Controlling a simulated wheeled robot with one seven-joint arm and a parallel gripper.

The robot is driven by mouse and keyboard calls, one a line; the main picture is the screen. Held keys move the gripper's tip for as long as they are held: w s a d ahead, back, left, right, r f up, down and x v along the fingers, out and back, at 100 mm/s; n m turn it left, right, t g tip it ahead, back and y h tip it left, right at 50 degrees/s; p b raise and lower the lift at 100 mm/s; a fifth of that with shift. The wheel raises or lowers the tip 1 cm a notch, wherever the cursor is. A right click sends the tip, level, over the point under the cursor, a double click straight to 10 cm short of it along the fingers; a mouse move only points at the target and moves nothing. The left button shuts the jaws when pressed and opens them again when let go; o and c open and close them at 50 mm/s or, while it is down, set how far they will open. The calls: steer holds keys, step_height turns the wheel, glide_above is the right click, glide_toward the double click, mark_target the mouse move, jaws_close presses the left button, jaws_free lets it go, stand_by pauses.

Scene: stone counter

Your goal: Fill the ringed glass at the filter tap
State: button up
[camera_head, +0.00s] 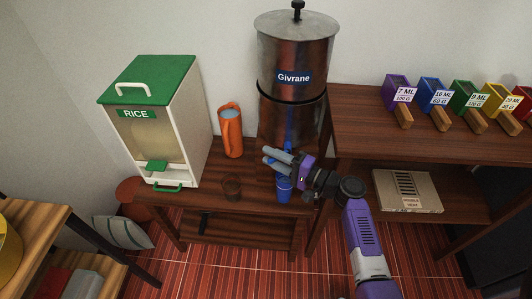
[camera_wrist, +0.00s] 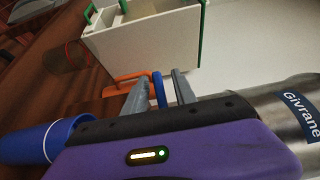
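The steel Givrane filter (camera_head: 292,60) stands at the back of the wooden stand, with a blue tap lever (camera_head: 289,130) low on its front. A blue cup (camera_head: 284,189) stands below the tap area; a pale band shows on it in the wrist view (camera_wrist: 46,143). A dark see-through glass (camera_head: 232,187) stands to its left, with a reddish edge in the wrist view (camera_wrist: 68,55). I cannot tell for certain which is the ringed glass. My gripper (camera_head: 269,157) is open by the tap, above the blue cup. In the wrist view a blue bar (camera_wrist: 158,90) shows between its fingers, with gaps beside it.
A white and green rice dispenser (camera_head: 187,120) stands at the left of the stand, and an orange jug (camera_head: 231,131) stands between it and the filter. On the right, a higher shelf (camera_head: 350,120) holds several coloured scoops and, below, a flat box (camera_head: 407,191).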

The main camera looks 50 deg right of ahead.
steer(key=shift+w+a, duration=0.2)
steer(key=shift+w, duration=0.8)
steer(key=shift+c, duration=0.2)
jaws_close()
stand_by(0.6)
